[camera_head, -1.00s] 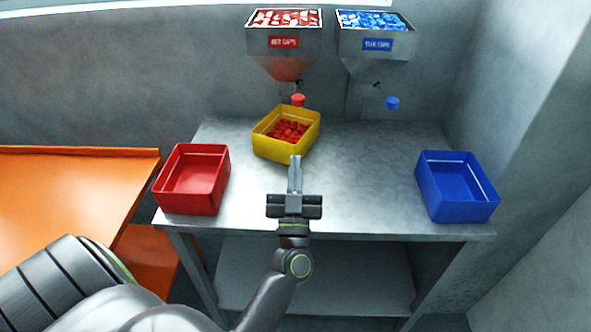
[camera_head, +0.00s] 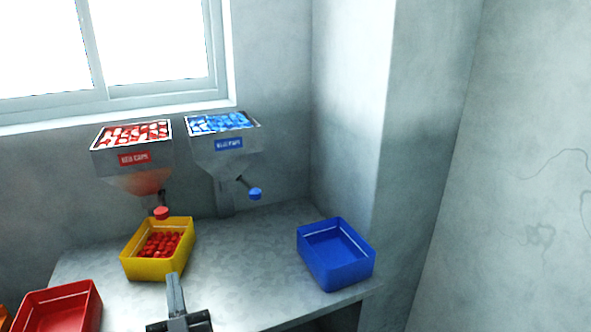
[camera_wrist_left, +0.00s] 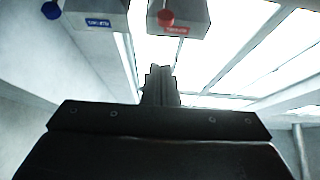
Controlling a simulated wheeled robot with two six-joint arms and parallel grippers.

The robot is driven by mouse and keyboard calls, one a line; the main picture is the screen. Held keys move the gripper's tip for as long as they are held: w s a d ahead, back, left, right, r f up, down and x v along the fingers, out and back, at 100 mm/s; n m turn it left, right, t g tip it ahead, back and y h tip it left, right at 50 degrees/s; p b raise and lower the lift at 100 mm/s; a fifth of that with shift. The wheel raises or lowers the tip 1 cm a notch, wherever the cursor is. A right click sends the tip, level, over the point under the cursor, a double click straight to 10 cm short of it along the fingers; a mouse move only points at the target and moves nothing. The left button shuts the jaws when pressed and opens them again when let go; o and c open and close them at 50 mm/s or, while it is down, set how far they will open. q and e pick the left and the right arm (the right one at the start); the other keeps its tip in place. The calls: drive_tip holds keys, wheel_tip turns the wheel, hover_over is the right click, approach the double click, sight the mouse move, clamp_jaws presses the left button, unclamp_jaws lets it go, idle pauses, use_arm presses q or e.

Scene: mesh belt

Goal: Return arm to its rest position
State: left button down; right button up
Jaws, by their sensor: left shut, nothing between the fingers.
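My left gripper (camera_head: 174,281) is shut and empty in the head view. Its fingers point up the picture over the metal table (camera_head: 240,275), just below the yellow bin (camera_head: 150,268). The yellow bin holds a heap of red caps (camera_head: 160,245). In the left wrist view the closed fingers (camera_wrist_left: 160,72) point toward the window, with the undersides of the dispensers above. My right gripper is in neither view.
An empty red bin (camera_head: 65,310) is at lower left, an empty blue bin (camera_head: 335,272) at right. Table between is clear.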

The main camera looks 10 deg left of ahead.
use_arm(q)
drive_tip(key=s+d+f+m+g+h, duration=0.3)
drive_tip(key=f+m+h, duration=0.2)
drive_tip(key=f+h, duration=0.15)
drive_tip(key=s+d+f+m+g+h, duration=0.2)
drive_tip(key=d+f+m+g+h, duration=0.15)
drive_tip(key=f+h, duration=0.3)
drive_tip(key=s+a+f+n+g+y, duration=0.1)
drive_tip(key=s+a+f+g, duration=0.2)
drive_tip(key=s, duration=0.4)
drive_tip(key=s+a+f+n+g+y, duration=0.1)
drive_tip(key=s+a+f+g, duration=0.1)
drive_tip(key=s+g, duration=0.3)
drive_tip(key=s+a+f+n+g+y, duration=0.1)
drive_tip(key=s+a+f+g, duration=0.15)
drive_tip(key=s, duration=0.55)
wheel_tip(320, 180, down, 26)
drive_tip(key=s+a+f+g, duration=0.1)
drive_tip(key=a+g, duration=0.1)
drive_tip(key=s+d+f+g+h, duration=0.1)
drive_tip(key=s+f, duration=1.3)
drive_tip(key=shift+s+d, duration=0.25)
drive_tip(key=shift+d, duration=0.15)
